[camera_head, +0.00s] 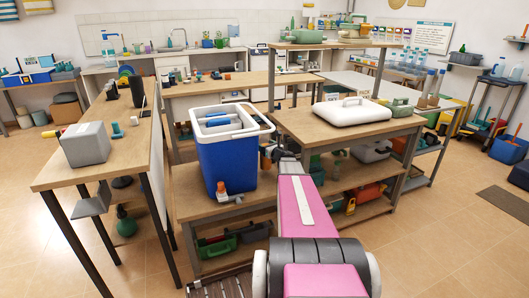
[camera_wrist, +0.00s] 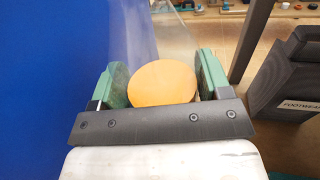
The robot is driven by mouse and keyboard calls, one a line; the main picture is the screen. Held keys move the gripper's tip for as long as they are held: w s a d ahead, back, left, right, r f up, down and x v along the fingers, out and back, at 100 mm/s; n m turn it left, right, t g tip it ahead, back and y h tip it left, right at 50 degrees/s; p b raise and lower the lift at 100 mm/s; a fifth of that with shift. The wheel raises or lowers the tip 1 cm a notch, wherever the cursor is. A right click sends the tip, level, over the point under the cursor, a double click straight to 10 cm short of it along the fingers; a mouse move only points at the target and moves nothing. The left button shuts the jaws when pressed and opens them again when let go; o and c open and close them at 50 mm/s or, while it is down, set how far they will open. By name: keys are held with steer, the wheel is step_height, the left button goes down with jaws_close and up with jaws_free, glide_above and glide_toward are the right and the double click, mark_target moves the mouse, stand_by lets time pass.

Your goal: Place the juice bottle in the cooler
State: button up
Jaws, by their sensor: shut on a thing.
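The cooler (camera_head: 226,165) is a blue box with a white rim, standing open on the low wooden table, with blue and white items in its top. Its blue wall also fills the left of the wrist view (camera_wrist: 45,80). My gripper (camera_head: 268,152) is just right of the cooler, outside it. In the wrist view my gripper (camera_wrist: 160,80) has its green-padded fingers on both sides of a round orange top, which I take for the juice bottle (camera_wrist: 162,82). It is shut on it. The bottle's lower part is hidden, and the head view hardly shows it.
A white lid (camera_head: 352,110) lies on the raised wooden table at right. A small orange-capped item (camera_head: 221,188) lies in front of the cooler. A grey box (camera_head: 85,144) stands on the left table. A dark labelled bin (camera_wrist: 290,75) shows at right in the wrist view.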

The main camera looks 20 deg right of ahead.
steer(key=shift+w+a+f, duration=0.1)
steer(key=shift+w+f, duration=0.2)
steer(key=shift+f, duration=0.55)
steer(key=shift+w+a+f, duration=0.1)
steer(key=shift+w+f, duration=0.2)
steer(key=shift+f, duration=0.65)
steer(key=o, duration=1.8)
